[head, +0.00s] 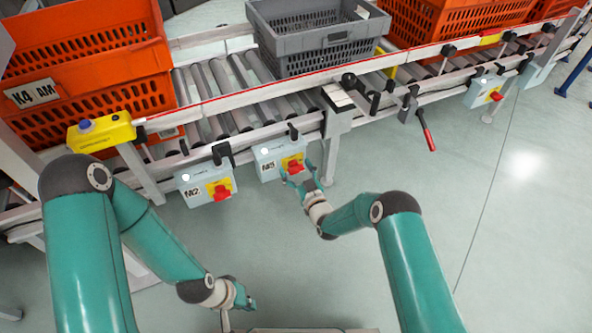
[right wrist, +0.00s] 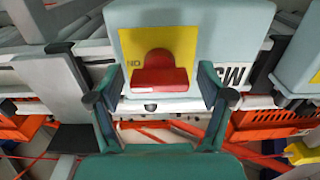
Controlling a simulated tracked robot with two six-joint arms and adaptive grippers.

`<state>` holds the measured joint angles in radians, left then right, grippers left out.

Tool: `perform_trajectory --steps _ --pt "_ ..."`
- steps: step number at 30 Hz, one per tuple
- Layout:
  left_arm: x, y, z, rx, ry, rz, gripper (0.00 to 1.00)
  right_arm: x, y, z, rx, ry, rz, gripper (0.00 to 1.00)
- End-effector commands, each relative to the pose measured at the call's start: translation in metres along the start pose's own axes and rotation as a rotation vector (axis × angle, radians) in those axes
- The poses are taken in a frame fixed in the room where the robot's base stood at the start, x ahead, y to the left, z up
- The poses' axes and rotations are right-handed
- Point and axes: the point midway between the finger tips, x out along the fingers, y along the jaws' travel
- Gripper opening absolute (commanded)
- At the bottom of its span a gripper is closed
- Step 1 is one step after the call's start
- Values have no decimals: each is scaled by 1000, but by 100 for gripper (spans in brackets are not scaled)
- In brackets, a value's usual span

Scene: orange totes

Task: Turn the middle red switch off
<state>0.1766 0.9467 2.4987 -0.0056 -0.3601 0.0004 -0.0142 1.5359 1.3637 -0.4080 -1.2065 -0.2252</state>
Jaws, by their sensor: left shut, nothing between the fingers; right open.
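Three pale blue switch boxes with red switches show along the conveyor frame in the head view. The middle red switch (head: 295,166) sits on a yellow plate on its box (head: 267,163). My right gripper (head: 294,174) is open right in front of it. In the right wrist view the red switch (right wrist: 160,75) lies between the two open fingers of my right gripper (right wrist: 160,88), with a gap visible on each side. The left red switch (head: 221,193) and right red switch (head: 496,96) stand apart from my grippers. My left gripper (head: 246,303) is shut and empty, low over the floor.
A roller conveyor (head: 235,100) carries orange totes (head: 90,50) and a grey crate (head: 315,62). A yellow box with a blue button (head: 102,131) sits at the conveyor's left. A red-handled lever (head: 426,132) hangs to the right. The floor (head: 440,190) at right is clear.

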Motion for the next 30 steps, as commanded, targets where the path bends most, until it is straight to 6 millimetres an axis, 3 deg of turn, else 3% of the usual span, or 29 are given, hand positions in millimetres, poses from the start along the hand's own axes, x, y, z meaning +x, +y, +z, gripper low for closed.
perform_trajectory --steps 6,17,30 --pt "0 0 0 0 0 0 0 0 0 0 0 0 0 79" --pt "0 0 0 0 0 0 0 0 0 0 0 0 0 19" --pt "5 -2 0 0 0 0 0 0 0 1 -79 0 0 19"
